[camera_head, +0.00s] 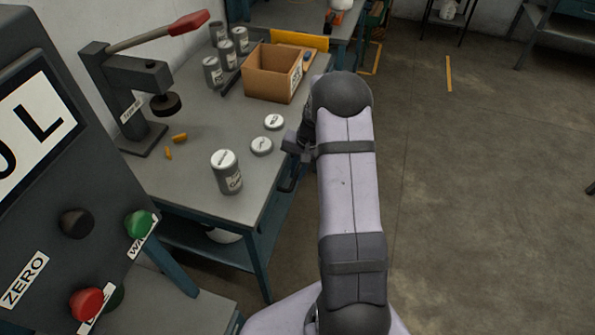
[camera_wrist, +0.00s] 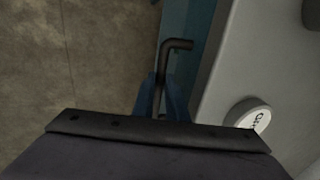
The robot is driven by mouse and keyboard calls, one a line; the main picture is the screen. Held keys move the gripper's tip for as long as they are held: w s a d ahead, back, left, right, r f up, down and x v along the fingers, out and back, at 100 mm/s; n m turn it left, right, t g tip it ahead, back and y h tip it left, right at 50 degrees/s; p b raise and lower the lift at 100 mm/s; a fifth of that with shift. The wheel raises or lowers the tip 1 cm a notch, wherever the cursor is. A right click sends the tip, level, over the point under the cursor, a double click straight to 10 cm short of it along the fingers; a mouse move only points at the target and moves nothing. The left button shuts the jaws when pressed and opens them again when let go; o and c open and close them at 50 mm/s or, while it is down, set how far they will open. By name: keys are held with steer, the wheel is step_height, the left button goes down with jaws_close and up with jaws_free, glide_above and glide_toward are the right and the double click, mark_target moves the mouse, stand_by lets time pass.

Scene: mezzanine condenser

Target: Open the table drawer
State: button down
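The table (camera_head: 200,190) has a grey top and a blue-teal frame. A dark bar handle (camera_wrist: 178,45) stands out from the teal front edge (camera_wrist: 200,22) in the wrist view, and in the head view a dark handle (camera_head: 289,180) shows at the table's right side. The drawer front is mostly hidden by the tabletop and my arm. My gripper (camera_wrist: 161,92) is at this handle, with one bluish finger on each side of the bar. Whether the fingers press on the bar or stand slightly apart from it cannot be told. No drawer opening is visible.
On the tabletop are a labelled can (camera_head: 227,172), two round lids (camera_head: 262,146), an open cardboard box (camera_head: 272,72), several more cans (camera_head: 212,72) and a red-handled press (camera_head: 130,95). A control panel (camera_head: 60,170) stands at left. The floor (camera_head: 470,190) to the right is clear.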

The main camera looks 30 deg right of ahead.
steer(key=s+d+b, duration=0.1)
steer(key=s+d, duration=1.4)
steer(key=shift+w, duration=0.1)
steer(key=c, duration=1.8)
jaws_free()
steer(key=shift+a, duration=0.1)
steer(key=shift+o, duration=0.2)
step_height(320, 180, up, 7)
steer(key=s+d+b, duration=0.1)
steer(key=shift+r, duration=0.15)
